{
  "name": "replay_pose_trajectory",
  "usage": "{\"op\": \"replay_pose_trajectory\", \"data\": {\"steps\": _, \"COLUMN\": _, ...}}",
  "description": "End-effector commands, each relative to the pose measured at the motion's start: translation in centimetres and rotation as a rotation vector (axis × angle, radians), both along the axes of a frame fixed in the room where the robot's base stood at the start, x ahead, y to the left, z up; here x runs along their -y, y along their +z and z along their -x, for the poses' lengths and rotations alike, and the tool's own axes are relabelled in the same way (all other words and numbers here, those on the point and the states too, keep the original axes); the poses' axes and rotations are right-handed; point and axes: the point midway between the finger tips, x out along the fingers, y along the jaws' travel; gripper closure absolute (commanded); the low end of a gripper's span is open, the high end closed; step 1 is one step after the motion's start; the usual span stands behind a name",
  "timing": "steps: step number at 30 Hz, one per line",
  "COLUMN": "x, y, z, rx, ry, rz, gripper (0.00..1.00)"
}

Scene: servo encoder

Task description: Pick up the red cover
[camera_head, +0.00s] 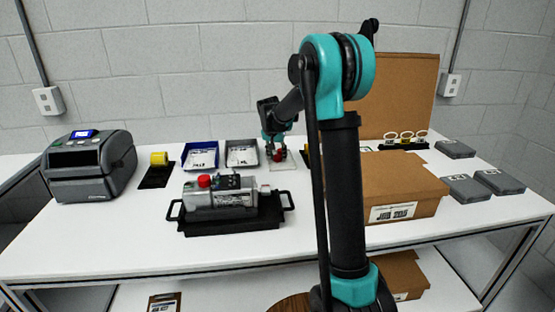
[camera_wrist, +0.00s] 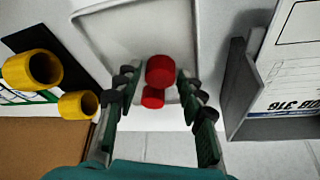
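The red cover shows as two red round parts (camera_wrist: 160,70) one below the other in the wrist view; I cannot tell whether they are one piece. It lies at the near end of a shallow pale tray (camera_wrist: 105,25). My gripper (camera_wrist: 158,82) is open, with a finger on each side of the red parts and gaps visible between. In the head view my gripper (camera_head: 275,148) reaches down over the tray (camera_head: 284,166), and a bit of red (camera_head: 277,156) shows at its fingertips. Another red cap (camera_head: 204,181) sits on the grey motor unit (camera_head: 222,199).
A blue bin (camera_head: 200,156) and a grey bin (camera_head: 241,153) stand left of the tray. Yellow rings (camera_wrist: 32,70) lie to one side in the wrist view. A cardboard box (camera_head: 405,185) stands at right, and a label printer (camera_head: 90,166) at far left.

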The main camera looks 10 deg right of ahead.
Motion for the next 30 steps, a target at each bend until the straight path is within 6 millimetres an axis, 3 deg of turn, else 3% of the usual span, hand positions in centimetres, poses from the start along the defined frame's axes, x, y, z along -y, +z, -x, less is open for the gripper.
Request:
{"op": "replay_pose_trajectory", "data": {"steps": 2, "x": 0.0, "y": 0.0, "z": 0.0, "rx": 0.000, "ry": 0.000, "rz": 0.000, "gripper": 0.60}}
{"op": "replay_pose_trajectory", "data": {"steps": 7, "x": 0.0, "y": 0.0, "z": 0.0, "rx": 0.000, "ry": 0.000, "rz": 0.000, "gripper": 0.80}}
{"op": "replay_pose_trajectory", "data": {"steps": 20, "x": 0.0, "y": 0.3, "z": 0.0, "rx": 0.000, "ry": 0.000, "rz": 0.000, "gripper": 0.81}}
{"op": "replay_pose_trajectory", "data": {"steps": 26, "x": 0.0, "y": 2.0, "z": 0.0, "rx": 0.000, "ry": 0.000, "rz": 0.000, "gripper": 0.81}}
{"op": "replay_pose_trajectory", "data": {"steps": 30, "x": 0.0, "y": 5.0, "z": 0.1, "rx": 0.000, "ry": 0.000, "rz": 0.000, "gripper": 0.81}}
